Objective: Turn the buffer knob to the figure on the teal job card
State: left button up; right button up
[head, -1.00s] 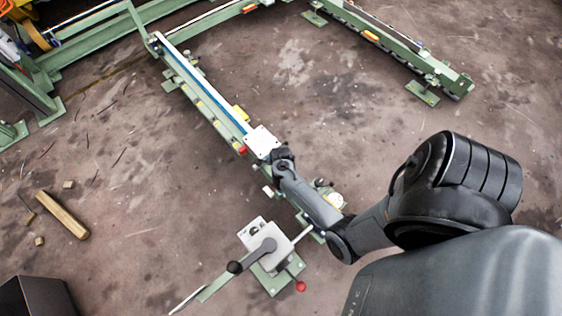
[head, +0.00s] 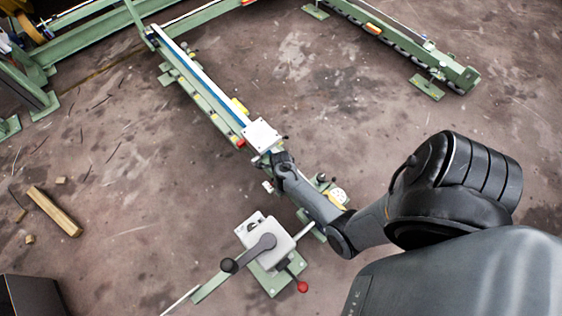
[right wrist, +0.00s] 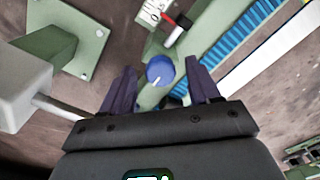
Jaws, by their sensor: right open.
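A round blue knob (right wrist: 160,70) with a white pointer line shows in the right wrist view, on a green bracket beside the rail. My right gripper (right wrist: 160,66) is open, with one dark finger on each side of the knob. I cannot tell whether either finger touches it. In the head view my right wrist (head: 283,160) is at the near end of the rail, by a white plate, and hides the knob. A white scale label (right wrist: 152,12) with a red pointer is above the knob; its figures are too small to read. I cannot make out a teal job card. My left gripper is not in view.
A grey box with a black-knobbed lever (head: 265,242) stands near my right forearm; its rod also shows left of my fingers in the wrist view. The green rail (head: 205,95) runs to the upper left. A wooden block (head: 54,211) lies on the open floor.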

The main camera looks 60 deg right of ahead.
jog(key=c, duration=1)
jog(key=shift+r, duration=0.1)
jog(key=shift+c, duration=0.2)
jog(key=shift+r+n+p, duration=0.2)
jog(key=shift+n+p, duration=0.5)
jog(key=shift+p, duration=0.55)
jog(key=shift+n+p, duration=0.8)
jog(key=shift+p, duration=0.05)
jog(key=shift+n+p, duration=0.6)
jog(key=shift+n, duration=0.4)
jog(key=n+p, duration=0.2)
jog(key=n, duration=0.2)
jog(key=shift+f, duration=0.15)
jog(key=n+p, duration=0.1)
jog(key=n, duration=0.4)
jog(key=shift+n, duration=0.4)
jog(key=n+p, duration=0.1)
jog(key=n, duration=0.1)
jog(key=shift+f+n, duration=0.1)
jog(key=shift+n, duration=0.3)
jog(key=n, duration=0.3)
jog(key=shift+n, duration=0.3)
jog(key=n, duration=0.4)
jog(key=shift+d+n+p, duration=0.1)
jog(key=shift+n+p, duration=0.2)
jog(key=n, duration=0.4)
jog(key=shift+n, duration=0.3)
jog(key=n, duration=0.5)
jog(key=shift+n, duration=0.4)
